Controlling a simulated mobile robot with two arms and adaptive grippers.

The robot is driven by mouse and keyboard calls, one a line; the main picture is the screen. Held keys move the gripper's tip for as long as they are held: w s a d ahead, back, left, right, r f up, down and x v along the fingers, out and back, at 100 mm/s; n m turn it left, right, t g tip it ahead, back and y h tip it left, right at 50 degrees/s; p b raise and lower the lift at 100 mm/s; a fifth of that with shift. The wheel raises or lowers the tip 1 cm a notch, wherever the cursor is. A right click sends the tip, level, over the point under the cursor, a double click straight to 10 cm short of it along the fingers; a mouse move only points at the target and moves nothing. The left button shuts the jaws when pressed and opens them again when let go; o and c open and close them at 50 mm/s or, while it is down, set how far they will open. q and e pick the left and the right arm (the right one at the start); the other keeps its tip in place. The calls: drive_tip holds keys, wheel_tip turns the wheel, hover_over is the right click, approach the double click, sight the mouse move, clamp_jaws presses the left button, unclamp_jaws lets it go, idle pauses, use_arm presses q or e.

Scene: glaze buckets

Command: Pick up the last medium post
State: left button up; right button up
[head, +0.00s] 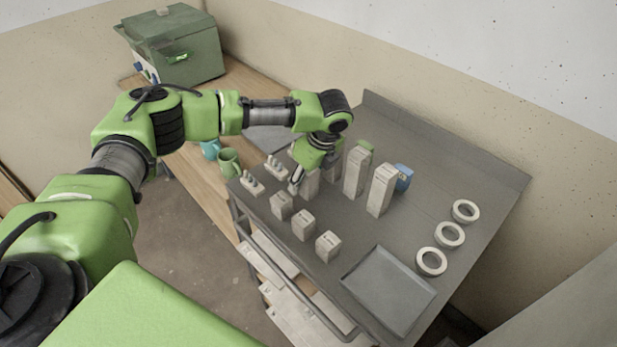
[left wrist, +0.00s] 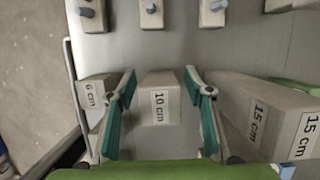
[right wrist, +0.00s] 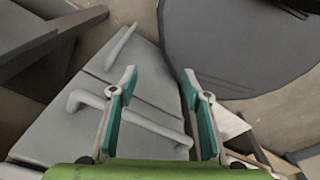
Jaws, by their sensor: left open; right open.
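The medium post, a pale grey block labelled "10 cm" (left wrist: 160,98), stands between the open fingers of my left gripper (left wrist: 160,84), with gaps on both sides. In the head view this post (head: 311,188) stands upright on the grey cart top, partly covered by my left gripper (head: 312,171). A short "6 cm" post (left wrist: 97,90) is left of the fingers in the left wrist view. Two tall "15 cm" posts (head: 357,172) (head: 382,190) stand to the right. My right gripper (right wrist: 160,80) is open and empty, away from the posts.
Short posts (head: 303,225) line the cart's near side. Blocks with pegs (head: 251,183), mugs (head: 229,162) and a blue container (head: 404,178) are near. White rings (head: 449,235) and an empty grey tray (head: 388,290) lie at right. A green kiln-like box (head: 175,48) is far left.

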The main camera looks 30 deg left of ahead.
use_arm(q)
drive_tip(key=shift+x, duration=0.9)
clamp_jaws()
drive_tip(key=shift+r, duration=0.1)
